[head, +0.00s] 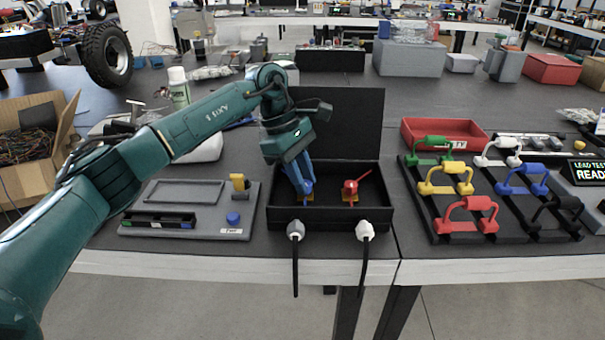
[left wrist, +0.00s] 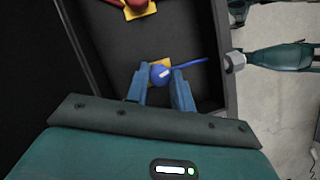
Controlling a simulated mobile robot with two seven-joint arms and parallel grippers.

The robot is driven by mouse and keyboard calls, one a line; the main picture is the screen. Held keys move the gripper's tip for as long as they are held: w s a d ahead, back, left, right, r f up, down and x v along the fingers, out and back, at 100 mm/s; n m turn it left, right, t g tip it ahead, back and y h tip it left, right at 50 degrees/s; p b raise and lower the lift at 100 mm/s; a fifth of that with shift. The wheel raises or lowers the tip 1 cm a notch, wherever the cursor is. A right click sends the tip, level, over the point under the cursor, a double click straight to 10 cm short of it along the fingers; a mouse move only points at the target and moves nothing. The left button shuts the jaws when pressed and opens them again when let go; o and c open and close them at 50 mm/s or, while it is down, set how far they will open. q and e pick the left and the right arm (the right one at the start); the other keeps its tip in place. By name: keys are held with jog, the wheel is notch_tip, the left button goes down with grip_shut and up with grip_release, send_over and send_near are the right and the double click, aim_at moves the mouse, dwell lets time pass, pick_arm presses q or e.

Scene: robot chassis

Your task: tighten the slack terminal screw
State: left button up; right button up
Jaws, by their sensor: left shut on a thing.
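A black open box (head: 330,224) with a raised lid stands on the table. Inside it are a blue terminal screw (head: 306,187) and a red terminal screw (head: 350,190), each on a yellow base. The blue screw also shows in the left wrist view (left wrist: 160,75), with a blue bar sticking out to the right. My left gripper (head: 302,180) reaches down into the box, its fingers shut on the blue screw. In the left wrist view the fingers (left wrist: 161,88) stand on either side of the blue head. Which screw is slack cannot be told. My right gripper does not show.
A grey tray (head: 205,187) with a yellow-handled tool (head: 238,183) and a blue knob (head: 233,218) lies left of the box. A black rack (head: 440,226) of coloured handles and a red bin (head: 440,128) are on the right. Two cables hang at the front.

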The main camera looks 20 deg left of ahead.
pick_arm(q)
jog(key=shift+w+m+g+y, duration=0.1)
jog(key=shift+m+g+y, duration=0.35)
jog(key=shift+m, duration=1.25)
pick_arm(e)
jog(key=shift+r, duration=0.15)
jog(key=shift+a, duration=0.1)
pick_arm(q)
jog(key=o, duration=1)
jog(key=shift+g+h, duration=0.25)
jog(key=shift+r, duration=0.15)
jog(key=p+v, duration=0.2)
jog(key=v, duration=1.1)
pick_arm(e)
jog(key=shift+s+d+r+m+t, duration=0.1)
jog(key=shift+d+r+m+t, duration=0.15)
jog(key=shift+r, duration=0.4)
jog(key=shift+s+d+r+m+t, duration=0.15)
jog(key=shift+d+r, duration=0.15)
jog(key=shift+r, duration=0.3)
